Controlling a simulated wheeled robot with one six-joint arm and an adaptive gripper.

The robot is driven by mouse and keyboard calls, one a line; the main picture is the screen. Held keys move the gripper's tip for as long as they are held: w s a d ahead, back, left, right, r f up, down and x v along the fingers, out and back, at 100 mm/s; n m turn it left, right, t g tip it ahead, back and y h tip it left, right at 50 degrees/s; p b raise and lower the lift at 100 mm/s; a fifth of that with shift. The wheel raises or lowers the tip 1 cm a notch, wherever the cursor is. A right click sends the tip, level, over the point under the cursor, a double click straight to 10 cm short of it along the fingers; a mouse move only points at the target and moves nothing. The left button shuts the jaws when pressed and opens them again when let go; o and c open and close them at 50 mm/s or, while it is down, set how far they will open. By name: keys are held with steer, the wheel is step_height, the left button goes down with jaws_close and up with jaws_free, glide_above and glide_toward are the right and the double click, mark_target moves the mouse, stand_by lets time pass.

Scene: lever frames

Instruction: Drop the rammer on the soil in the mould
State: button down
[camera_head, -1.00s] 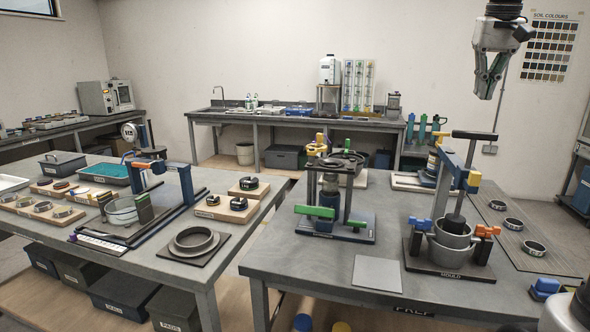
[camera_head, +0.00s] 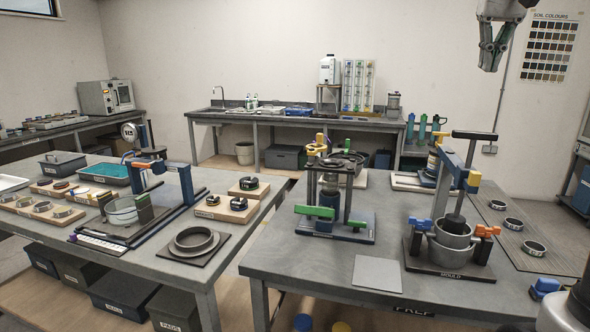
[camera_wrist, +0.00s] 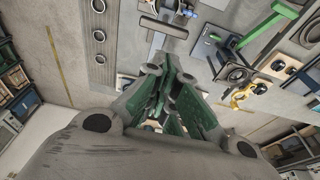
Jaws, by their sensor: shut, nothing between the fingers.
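The mould (camera_head: 452,242) is a grey cylinder on a dark base plate labelled MOULD, on the right-hand table. Blue and orange clamp pieces sit at its sides. The rammer stands over it: a dark rammer foot (camera_head: 455,222) is at the mould's mouth, beside a tall grey and blue post with a yellow block (camera_head: 474,179) and a black bar handle (camera_head: 475,135) on top. The soil inside is hidden. My gripper (camera_head: 490,68) is shut and empty, well above the handle. In the wrist view its green-sided fingers (camera_wrist: 168,78) are together.
A green-handled press stand (camera_head: 335,226) is left of the mould, with a grey plate (camera_head: 377,273) in front. Several metal rings (camera_head: 513,224) lie right of the mould. Another table (camera_head: 255,220) with dishes and a blue frame is to the left.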

steer(key=c, duration=1.4)
jaws_free()
steer(key=m+g, duration=0.2)
steer(key=m, duration=1)
glide_above(475, 132)
steer(key=f, duration=0.8)
steer(key=shift+w+d+f, duration=0.25)
steer(key=shift+f, duration=0.05)
steer(key=shift+f+m+y, duration=0.2)
steer(key=shift+m+y, duration=0.1)
steer(key=shift+m, duration=0.7)
steer(key=m, duration=0.3)
steer(key=shift+a+f+m, duration=0.1)
steer(key=shift+f+m, duration=0.05)
steer(key=shift+m, duration=0.25)
step_height(475, 132, down, 8)
steer(key=shift+r, duration=0.15)
jaws_close()
